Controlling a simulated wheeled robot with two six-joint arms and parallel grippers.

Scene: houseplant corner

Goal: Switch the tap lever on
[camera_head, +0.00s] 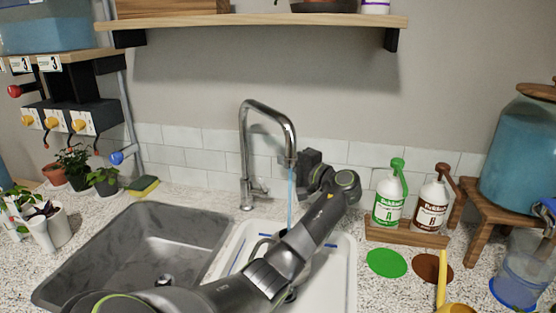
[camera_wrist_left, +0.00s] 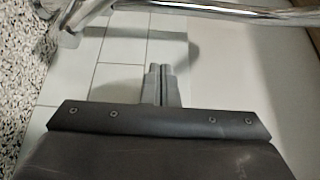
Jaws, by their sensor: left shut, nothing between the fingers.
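The chrome tap (camera_head: 246,150) stands behind the sink, its spout arching to the right. A small lever (camera_head: 260,186) shows low on its body. A thin blue stream of water (camera_head: 291,195) falls from the spout. My left arm reaches up from the bottom, its wrist just right of the stream. In the left wrist view my left gripper (camera_wrist_left: 162,72) is shut and empty, in front of white tiles. The chrome tap pipe (camera_wrist_left: 230,11) crosses the top of that view, apart from the fingertips. My right gripper is out of view.
A grey sink basin (camera_head: 130,225) lies left, a white basin (camera_head: 345,270) under my arm. Green (camera_head: 388,212) and brown (camera_head: 431,214) pump bottles stand right on a wooden tray. A sponge (camera_head: 143,187) and potted plants are left. A shelf (camera_head: 260,21) hangs above.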

